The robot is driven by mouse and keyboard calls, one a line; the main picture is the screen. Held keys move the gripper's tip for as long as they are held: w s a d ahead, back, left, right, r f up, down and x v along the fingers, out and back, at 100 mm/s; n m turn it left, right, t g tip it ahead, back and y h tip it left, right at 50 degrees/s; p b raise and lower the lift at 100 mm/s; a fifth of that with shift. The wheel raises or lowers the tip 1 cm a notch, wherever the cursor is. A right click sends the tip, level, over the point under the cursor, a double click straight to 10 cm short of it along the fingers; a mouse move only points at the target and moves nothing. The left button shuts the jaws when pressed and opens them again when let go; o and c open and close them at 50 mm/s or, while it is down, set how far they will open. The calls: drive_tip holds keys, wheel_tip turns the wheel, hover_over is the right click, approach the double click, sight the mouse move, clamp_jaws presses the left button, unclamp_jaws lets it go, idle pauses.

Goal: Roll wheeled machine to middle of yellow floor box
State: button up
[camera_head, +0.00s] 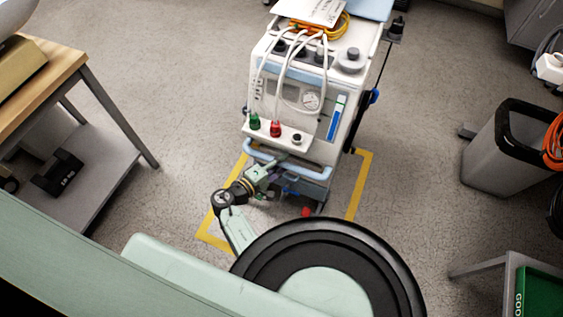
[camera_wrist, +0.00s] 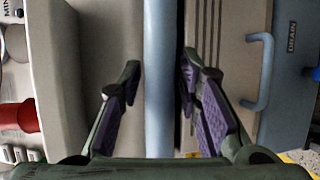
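The white and light-blue wheeled machine (camera_head: 322,95) stands upright over the back part of the yellow floor box (camera_head: 361,185). Its body hides much of the box's back edge. A red-marked part (camera_head: 306,211) shows low at its front, inside the box. A light-blue handle bar (camera_head: 300,168) runs across its front. My gripper (camera_head: 273,168) is at the left part of this bar. In the wrist view, the fingers of my gripper (camera_wrist: 161,75) stand on either side of the bar (camera_wrist: 160,100), apart from each other. Firm contact with the bar is not clear.
A wooden-topped table (camera_head: 60,65) with a lower shelf stands at left. A grey bin (camera_head: 500,150) is at right, with a green container (camera_head: 540,290) near the front right. Grey floor (camera_head: 180,60) is free left of and behind the machine. Cables and paper lie on the machine's top.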

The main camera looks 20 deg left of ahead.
clamp_jaws()
idle(0.6)
